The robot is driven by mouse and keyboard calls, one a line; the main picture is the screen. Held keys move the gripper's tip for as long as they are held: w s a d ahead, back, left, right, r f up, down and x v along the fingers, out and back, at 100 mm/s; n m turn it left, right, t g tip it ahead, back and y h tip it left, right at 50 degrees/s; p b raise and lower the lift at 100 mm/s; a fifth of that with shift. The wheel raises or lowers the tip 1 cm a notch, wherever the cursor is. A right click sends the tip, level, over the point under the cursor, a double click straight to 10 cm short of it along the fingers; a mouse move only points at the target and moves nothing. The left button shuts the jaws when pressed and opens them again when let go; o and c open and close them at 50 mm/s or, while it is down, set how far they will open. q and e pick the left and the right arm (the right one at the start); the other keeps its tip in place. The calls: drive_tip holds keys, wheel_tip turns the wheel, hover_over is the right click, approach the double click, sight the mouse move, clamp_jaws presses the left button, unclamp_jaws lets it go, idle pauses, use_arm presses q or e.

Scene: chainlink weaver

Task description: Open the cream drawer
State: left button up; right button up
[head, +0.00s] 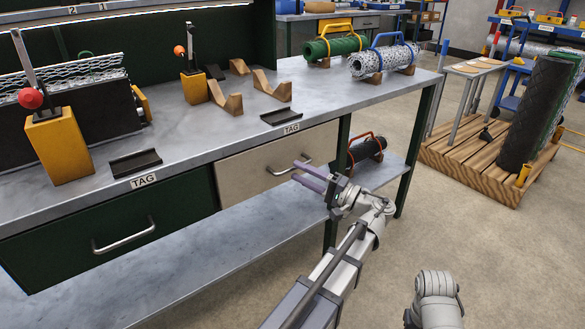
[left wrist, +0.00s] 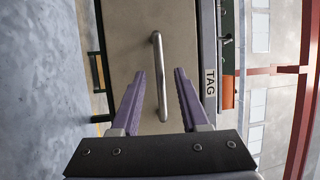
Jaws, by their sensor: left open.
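The cream drawer (head: 240,168) sits under the bench top, right of a green drawer, and its front looks closed. In the left wrist view, the handle (left wrist: 158,55) runs upright in the picture between the two purple fingertips of my open left gripper (left wrist: 160,72). The cream front (left wrist: 125,50) fills the space behind. I cannot tell whether the fingers touch the bar. My right gripper is not in view.
The green drawer (head: 110,235) with its own handle is at the left. The bench top (head: 200,135) holds yellow clamps, wooden cradles and wire rolls. A lower shelf (head: 240,235) and a dark green bench leg (head: 338,170) are close to my left arm.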

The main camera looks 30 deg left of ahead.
sight(292, 169)
use_arm(q)
drive_tip(key=shift+a+r, duration=0.15)
drive_tip(key=shift+a, duration=0.65)
drive_tip(key=shift+a+r, duration=0.1)
drive_tip(key=shift+a, duration=0.65)
clamp_jaws()
